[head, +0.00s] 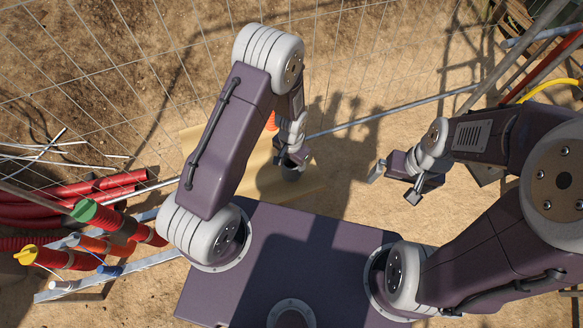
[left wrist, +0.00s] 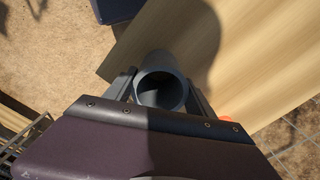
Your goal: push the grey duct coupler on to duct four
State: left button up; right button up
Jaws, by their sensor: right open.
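The grey duct coupler (left wrist: 160,76) is a short hollow tube, its open end facing the camera in the left wrist view. My left gripper (left wrist: 160,92) has a finger against each side of it. In the head view the left gripper (head: 292,163) is over the tan board, with the coupler (head: 291,174) a small dark shape at its tips. I cannot tell whether the coupler touches the board. My right gripper (head: 395,184) is open and empty. Several ducts end at the left, with a green cap (head: 84,210), a yellow cap (head: 26,255) and a blue end (head: 110,270). I cannot tell which is duct four.
The tan board (head: 250,178) lies beyond my base. A metal rail (head: 135,276) runs below the duct ends. Red ducting (head: 75,197) lies at the left. A wire mesh fence (head: 150,70) stands across the back. An orange item (head: 271,121) is partly hidden behind my left arm.

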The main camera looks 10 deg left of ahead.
pick_arm(q)
grip_shut()
notch_tip(320, 180, up, 7)
jog(key=p, duration=0.6)
